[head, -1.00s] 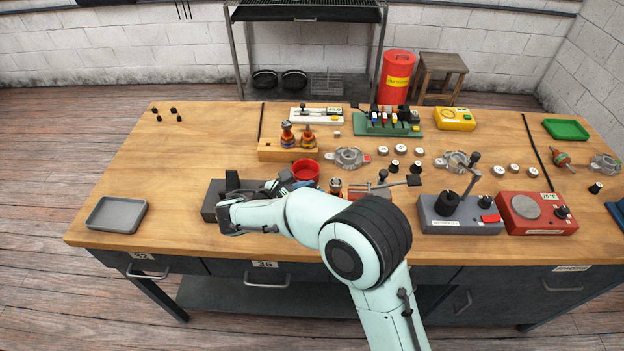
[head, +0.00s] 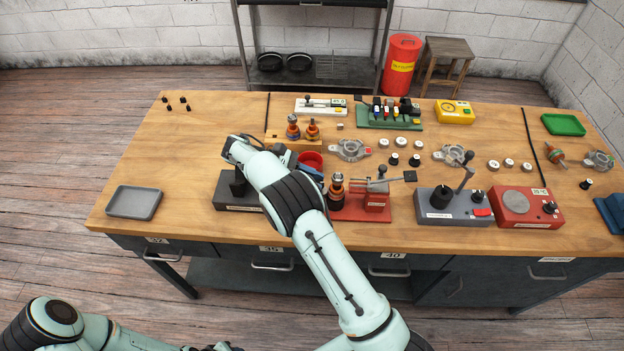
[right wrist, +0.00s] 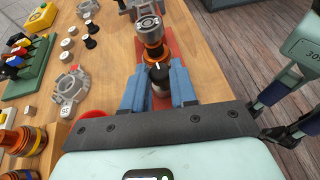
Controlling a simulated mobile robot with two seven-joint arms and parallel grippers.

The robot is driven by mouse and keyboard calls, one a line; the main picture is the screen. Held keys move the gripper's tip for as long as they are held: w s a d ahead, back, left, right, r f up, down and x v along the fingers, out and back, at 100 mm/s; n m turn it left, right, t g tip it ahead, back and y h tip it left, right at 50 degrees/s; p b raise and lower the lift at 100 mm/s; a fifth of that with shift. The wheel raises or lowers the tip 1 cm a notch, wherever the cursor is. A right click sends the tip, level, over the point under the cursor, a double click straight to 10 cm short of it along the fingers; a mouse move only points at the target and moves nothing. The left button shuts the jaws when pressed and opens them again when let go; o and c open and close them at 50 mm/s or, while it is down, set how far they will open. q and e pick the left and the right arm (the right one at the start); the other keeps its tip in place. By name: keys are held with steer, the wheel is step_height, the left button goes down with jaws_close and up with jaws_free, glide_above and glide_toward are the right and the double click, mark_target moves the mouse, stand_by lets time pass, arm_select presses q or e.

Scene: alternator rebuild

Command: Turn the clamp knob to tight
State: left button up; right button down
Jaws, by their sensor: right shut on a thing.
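The black clamp knob (right wrist: 158,71) with a white pointer line sits between the blue fingers of my right gripper (right wrist: 159,88) in the right wrist view. The gripper is shut on it. One blue finger of the right gripper (head: 310,172) shows beside the forearm. My left arm (head: 55,318) is low at the left, off the bench; its fingers are not clear enough to judge.
Right of the forearm stands a red lever fixture (head: 375,205) with a copper-banded part (head: 336,190) upright on it. A red bowl (head: 312,159) is close behind the gripper. A grey tray (head: 133,203) lies at the left, with bare wood behind it.

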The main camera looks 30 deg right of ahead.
steer(key=shift+w+m+g+y, duration=0.1)
steer(key=shift+m+g+y, duration=0.4)
steer(key=shift+m+g, duration=0.1)
steer(key=shift+d+r, duration=0.1)
steer(key=c, duration=1.2)
jaws_free()
steer(key=shift+o, duration=0.2)
